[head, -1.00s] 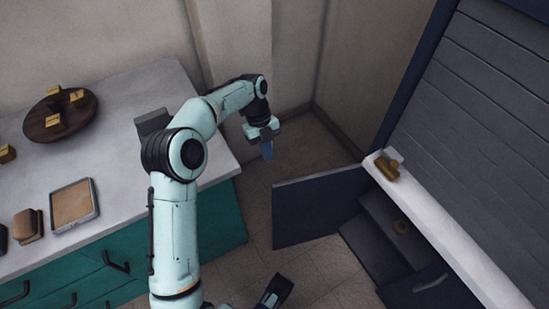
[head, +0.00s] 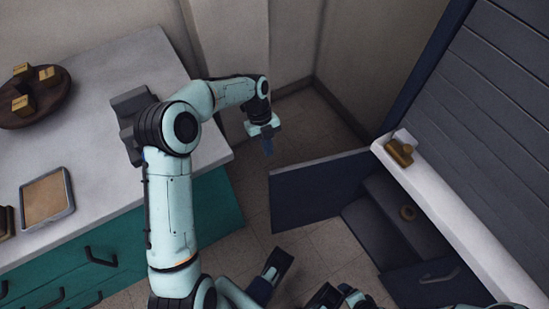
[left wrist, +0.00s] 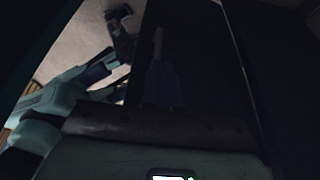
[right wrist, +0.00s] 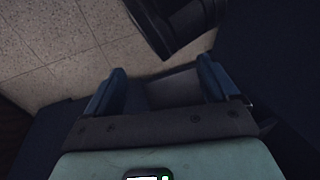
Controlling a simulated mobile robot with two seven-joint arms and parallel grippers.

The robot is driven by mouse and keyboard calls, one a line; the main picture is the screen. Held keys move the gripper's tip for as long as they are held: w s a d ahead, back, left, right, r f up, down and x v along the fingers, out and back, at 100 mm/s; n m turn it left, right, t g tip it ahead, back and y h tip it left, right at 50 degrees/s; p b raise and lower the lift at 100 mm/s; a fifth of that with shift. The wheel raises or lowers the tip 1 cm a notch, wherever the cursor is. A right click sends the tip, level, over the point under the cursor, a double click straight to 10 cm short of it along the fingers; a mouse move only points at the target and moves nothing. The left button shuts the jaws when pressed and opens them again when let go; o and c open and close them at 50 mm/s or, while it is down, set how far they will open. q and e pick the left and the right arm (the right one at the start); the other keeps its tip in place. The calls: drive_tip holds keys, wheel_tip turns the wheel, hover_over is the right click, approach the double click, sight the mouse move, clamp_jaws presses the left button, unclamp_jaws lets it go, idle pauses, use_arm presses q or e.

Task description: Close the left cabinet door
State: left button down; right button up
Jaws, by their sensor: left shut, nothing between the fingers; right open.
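The left cabinet door (head: 318,192) is a dark blue panel standing wide open, swung out to the left from the white-topped cabinet (head: 440,215). My left gripper (head: 268,148) is beyond the door's free upper left corner, pointing down. It is shut and empty; whether it touches the door cannot be told. Its closed fingers also show in the dark left wrist view (left wrist: 160,65). My right gripper shows in the right wrist view (right wrist: 160,88), open with nothing between its fingers, above dark surfaces and floor tiles.
A dark panel with a bar handle (head: 440,278) is at the cabinet's right. A counter with teal drawers (head: 205,215) stands left. Tiled floor shows between.

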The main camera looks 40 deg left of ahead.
use_arm(q)
drive_tip(key=shift+s+d+f, duration=0.1)
drive_tip(key=shift+s+d, duration=0.2)
drive_tip(key=shift+d, duration=0.3)
drive_tip(key=shift+s+d+r, duration=0.1)
drive_tip(key=shift+s+d, duration=0.15)
drive_tip(key=shift+d, duration=0.4)
drive_tip(key=shift+s+d+f, duration=0.1)
drive_tip(key=shift+s+d, duration=0.2)
drive_tip(key=shift+d, duration=0.3)
